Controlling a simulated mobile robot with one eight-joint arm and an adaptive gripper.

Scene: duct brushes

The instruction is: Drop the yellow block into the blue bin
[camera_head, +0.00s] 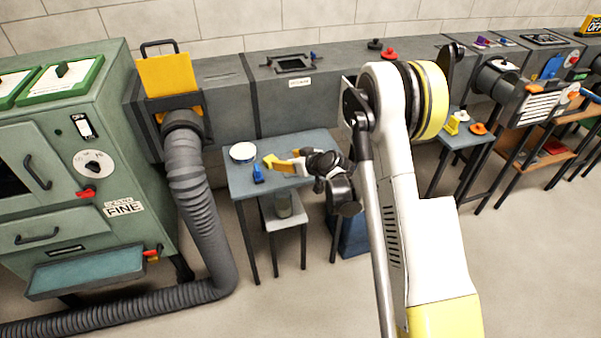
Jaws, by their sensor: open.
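The yellow block (270,160) appears as a small yellow shape on the small blue-grey table (238,184). My gripper (284,163) reaches in from the right, low over the table, with its fingers pointing left at the block. It is open. The fingers are very close to the block; I cannot tell whether they touch it or stand around it. The blue bin (352,240) stands on the floor at the table's right side, largely hidden behind my arm.
A white round dish (243,152) and a small blue object (258,174) sit on the table left of my gripper. A grey duct (285,85) runs behind. A ribbed hose (195,195) and a green cabinet (75,170) stand left.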

